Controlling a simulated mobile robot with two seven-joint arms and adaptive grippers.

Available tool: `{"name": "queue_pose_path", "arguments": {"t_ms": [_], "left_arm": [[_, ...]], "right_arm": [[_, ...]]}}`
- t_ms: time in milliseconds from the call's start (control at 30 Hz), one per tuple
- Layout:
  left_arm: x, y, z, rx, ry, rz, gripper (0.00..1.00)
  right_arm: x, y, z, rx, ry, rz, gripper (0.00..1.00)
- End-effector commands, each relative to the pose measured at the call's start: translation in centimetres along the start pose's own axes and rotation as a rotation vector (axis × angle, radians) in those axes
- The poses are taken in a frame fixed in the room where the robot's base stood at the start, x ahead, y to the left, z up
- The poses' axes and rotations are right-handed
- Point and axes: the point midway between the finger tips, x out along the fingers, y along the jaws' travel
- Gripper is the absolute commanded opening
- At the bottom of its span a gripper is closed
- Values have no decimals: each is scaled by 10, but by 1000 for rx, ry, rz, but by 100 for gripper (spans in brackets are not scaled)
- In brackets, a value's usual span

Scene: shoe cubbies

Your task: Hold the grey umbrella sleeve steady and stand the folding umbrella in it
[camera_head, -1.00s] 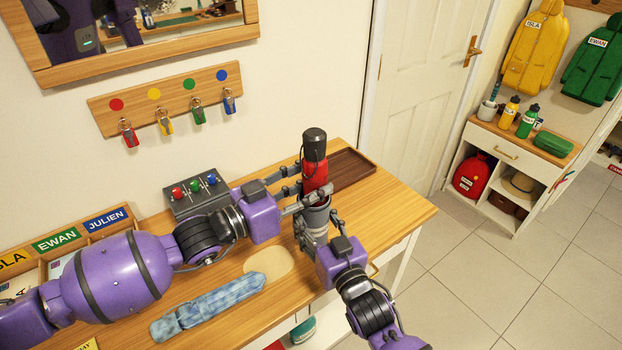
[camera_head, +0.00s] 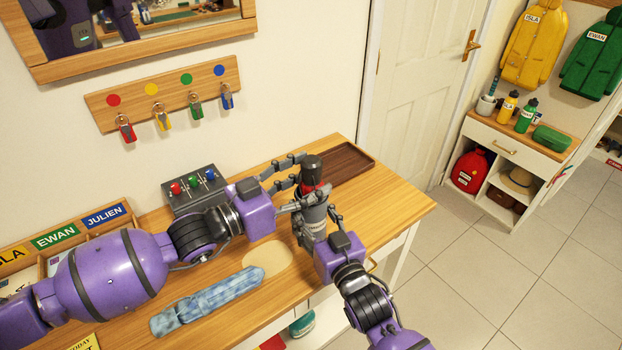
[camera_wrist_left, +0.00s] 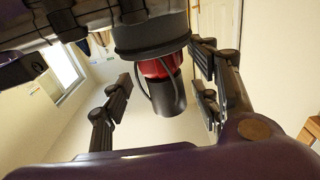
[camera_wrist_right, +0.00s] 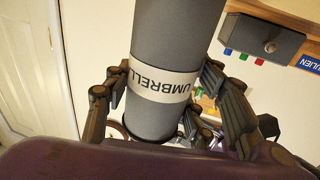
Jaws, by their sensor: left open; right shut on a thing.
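The folding umbrella (camera_head: 311,170) stands upright in the grey umbrella sleeve (camera_head: 314,224); only its dark top and a short red band show above the rim. In the left wrist view its red part (camera_wrist_left: 160,66) and dark end stick out of the sleeve's rim (camera_wrist_left: 150,36), with a cord loop beside them. My left gripper (camera_head: 309,180) is open around the umbrella's top, its fingers apart from it in the left wrist view. My right gripper (camera_head: 317,228) is shut on the sleeve, whose white label shows in the right wrist view (camera_wrist_right: 165,84). The sleeve's inside is hidden.
A dark wooden tray (camera_head: 345,163) lies behind the sleeve on the bench (camera_head: 395,208). A grey box with coloured knobs (camera_head: 193,187) stands to the left. A blue patterned folded item (camera_head: 208,300) and a beige round patch (camera_head: 268,258) lie in front.

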Motion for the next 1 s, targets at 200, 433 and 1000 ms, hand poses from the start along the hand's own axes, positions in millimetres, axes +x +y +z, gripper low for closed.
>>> {"name": "queue_pose_path", "arguments": {"t_ms": [200,433,1000], "left_arm": [[-47,-2,12,-8,-24,-9,60],[-91,0,5,-4,-12,-3,60],[-112,2,0,-1,0,2,60]], "right_arm": [[0,3,0,3,3,4,25],[0,2,0,2,1,3,25],[0,2,0,1,0,3,25]]}}
